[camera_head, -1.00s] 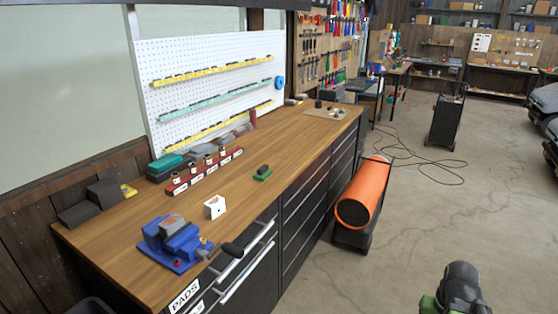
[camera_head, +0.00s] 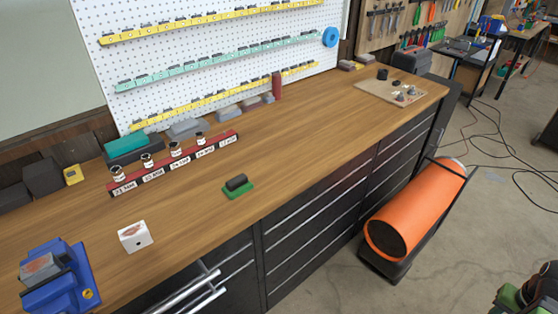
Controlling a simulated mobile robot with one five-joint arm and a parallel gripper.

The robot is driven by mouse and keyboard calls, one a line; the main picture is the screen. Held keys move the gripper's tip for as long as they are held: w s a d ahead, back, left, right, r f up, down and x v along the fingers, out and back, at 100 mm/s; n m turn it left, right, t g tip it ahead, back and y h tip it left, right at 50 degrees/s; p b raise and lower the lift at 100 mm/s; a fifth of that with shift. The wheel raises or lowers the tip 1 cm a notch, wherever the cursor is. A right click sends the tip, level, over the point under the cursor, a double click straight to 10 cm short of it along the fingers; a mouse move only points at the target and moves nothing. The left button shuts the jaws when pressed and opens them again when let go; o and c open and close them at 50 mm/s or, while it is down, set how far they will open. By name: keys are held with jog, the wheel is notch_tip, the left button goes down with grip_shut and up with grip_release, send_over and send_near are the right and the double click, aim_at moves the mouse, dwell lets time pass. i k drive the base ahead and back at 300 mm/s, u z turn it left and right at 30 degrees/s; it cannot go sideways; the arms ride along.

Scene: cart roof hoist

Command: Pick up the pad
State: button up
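A small black block on a green base (camera_head: 237,187) lies on the wooden workbench (camera_head: 330,140), near the middle of its front part. It looks like the pad, but I cannot be sure. A dark and green part (camera_head: 534,290) at the lower right edge looks like the end of my arm. It is cut off by the frame and well apart from the block. I cannot make out fingertips, so whether my gripper is open or shut does not show.
A white block (camera_head: 134,236) and a blue vise (camera_head: 58,280) stand left on the bench. A red socket rack (camera_head: 175,165) lies behind the block. An orange cylinder (camera_head: 415,212) stands on the floor before the drawers.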

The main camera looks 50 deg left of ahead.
aim_at(238, 186)
jog(key=i, duration=1.1)
jog(key=u, duration=2.3)
jog(key=k, duration=0.1)
jog(key=u, duration=2.25)
jog(key=k, duration=0.5)
jog(key=z, duration=0.5)
jog(key=i, duration=0.5)
jog(key=u, duration=0.55)
jog(key=i, duration=0.95)
